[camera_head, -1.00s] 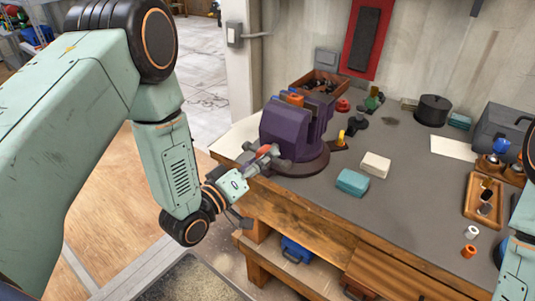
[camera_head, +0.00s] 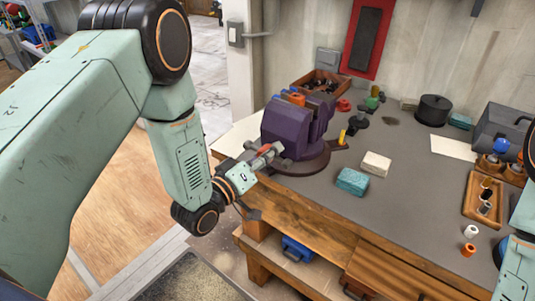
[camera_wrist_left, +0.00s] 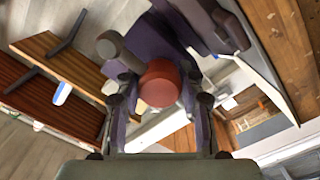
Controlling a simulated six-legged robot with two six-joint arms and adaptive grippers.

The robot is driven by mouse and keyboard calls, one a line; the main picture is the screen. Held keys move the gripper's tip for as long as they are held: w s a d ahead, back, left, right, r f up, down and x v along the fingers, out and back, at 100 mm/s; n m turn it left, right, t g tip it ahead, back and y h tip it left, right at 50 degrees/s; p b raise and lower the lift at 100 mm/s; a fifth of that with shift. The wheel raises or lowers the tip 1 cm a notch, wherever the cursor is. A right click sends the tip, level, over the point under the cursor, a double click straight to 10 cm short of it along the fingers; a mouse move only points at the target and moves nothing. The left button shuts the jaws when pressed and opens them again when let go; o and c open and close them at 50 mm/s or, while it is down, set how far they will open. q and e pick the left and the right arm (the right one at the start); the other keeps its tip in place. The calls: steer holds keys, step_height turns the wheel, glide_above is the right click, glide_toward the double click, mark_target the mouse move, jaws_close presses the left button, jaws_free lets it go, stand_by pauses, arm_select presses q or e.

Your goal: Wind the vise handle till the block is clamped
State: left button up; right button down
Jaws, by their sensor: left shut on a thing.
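The purple vise (camera_head: 285,132) stands on the bench near its left front corner. An orange block (camera_head: 296,98) shows at the top of its jaws; I cannot tell whether the jaws touch it. My left gripper (camera_head: 257,160) is at the front of the vise, shut on the vise handle. In the left wrist view, the handle's red grip (camera_wrist_left: 160,84) sits between the fingers of the left gripper (camera_wrist_left: 163,100), with a grey rounded end (camera_wrist_left: 109,45) beside it. Part of the handle is hidden by the gripper. My right gripper is out of view.
A teal block (camera_head: 352,181) and a cream block (camera_head: 376,163) lie right of the vise. A brown box of parts (camera_head: 322,82) stands behind it. A black pot (camera_head: 433,109) and a wooden tray (camera_head: 470,201) are farther right. The bench's front middle is clear.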

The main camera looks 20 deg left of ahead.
arm_select(q)
steer(key=c, duration=0.3)
steer(key=shift+f+m, duration=0.1)
steer(key=shift+m, duration=1.3)
steer(key=o, duration=1.2)
steer(key=shift+c, duration=0.2)
steer(key=shift+s, duration=0.15)
steer(key=v, duration=1.1)
steer(key=shift+s, duration=0.4)
steer(key=shift+a, duration=0.1)
